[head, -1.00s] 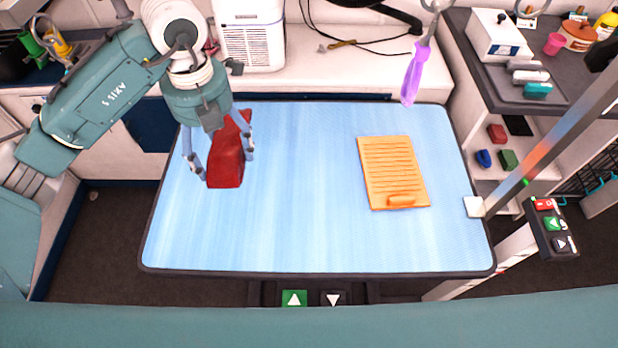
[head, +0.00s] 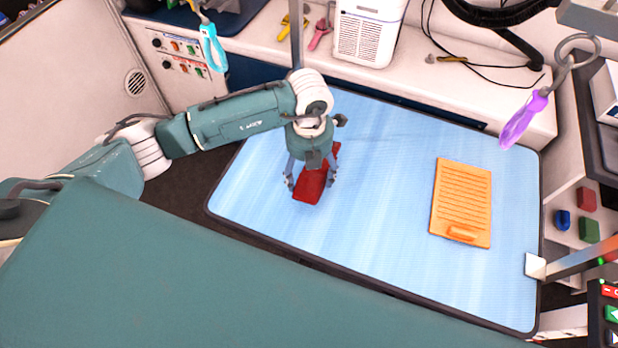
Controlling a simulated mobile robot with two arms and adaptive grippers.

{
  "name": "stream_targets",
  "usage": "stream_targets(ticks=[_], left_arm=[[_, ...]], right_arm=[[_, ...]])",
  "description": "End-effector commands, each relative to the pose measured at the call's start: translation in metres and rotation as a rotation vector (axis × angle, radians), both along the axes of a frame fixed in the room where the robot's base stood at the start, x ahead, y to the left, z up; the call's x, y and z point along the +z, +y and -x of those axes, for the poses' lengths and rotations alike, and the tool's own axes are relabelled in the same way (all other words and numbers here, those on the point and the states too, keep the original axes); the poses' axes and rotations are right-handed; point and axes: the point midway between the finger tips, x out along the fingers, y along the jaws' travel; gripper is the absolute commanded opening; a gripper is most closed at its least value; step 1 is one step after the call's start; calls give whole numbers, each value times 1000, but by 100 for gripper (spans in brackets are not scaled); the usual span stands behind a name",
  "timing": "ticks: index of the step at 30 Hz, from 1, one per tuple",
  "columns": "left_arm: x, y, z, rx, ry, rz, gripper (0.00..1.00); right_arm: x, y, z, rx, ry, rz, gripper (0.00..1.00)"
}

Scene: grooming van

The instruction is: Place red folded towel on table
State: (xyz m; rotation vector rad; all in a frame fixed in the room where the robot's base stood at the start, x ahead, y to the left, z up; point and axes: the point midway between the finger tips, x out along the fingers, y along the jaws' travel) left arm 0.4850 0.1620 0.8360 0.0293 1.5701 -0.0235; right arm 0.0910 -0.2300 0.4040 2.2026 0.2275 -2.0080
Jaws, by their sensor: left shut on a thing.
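The red folded towel (head: 309,190) is at the left part of the blue-topped table (head: 385,225). My left gripper (head: 311,182) is above it, pointing down, with its fingers on either side and shut on it. The gripper hides the towel's middle. The towel appears at or very near the table top; I cannot tell whether it touches. My right gripper is not in view.
An orange ridged board (head: 462,200) lies on the right half of the table. A purple-handled tool (head: 523,120) hangs over the far right edge. A white slatted unit (head: 367,33) stands on the back counter. The table's middle is clear.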

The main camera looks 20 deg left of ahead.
Motion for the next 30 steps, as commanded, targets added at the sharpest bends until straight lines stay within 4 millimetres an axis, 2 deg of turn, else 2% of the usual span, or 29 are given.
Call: stream_targets(ticks=[6,9,20,21,23,24,30], left_arm=[[-31,0,1,1,2,0,47],[-39,0,1,-1,1,0,47],[-44,0,0,-1,0,-1,47],[-44,0,0,-1,0,-1,77],[-43,0,0,-1,0,-1,89],[-43,0,0,-1,0,-1,92],[-43,0,0,-1,0,-1,92]], right_arm=[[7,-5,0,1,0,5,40],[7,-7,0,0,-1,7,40],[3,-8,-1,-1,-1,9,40],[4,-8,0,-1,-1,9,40],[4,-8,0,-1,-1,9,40],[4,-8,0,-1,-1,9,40],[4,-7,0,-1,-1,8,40]])
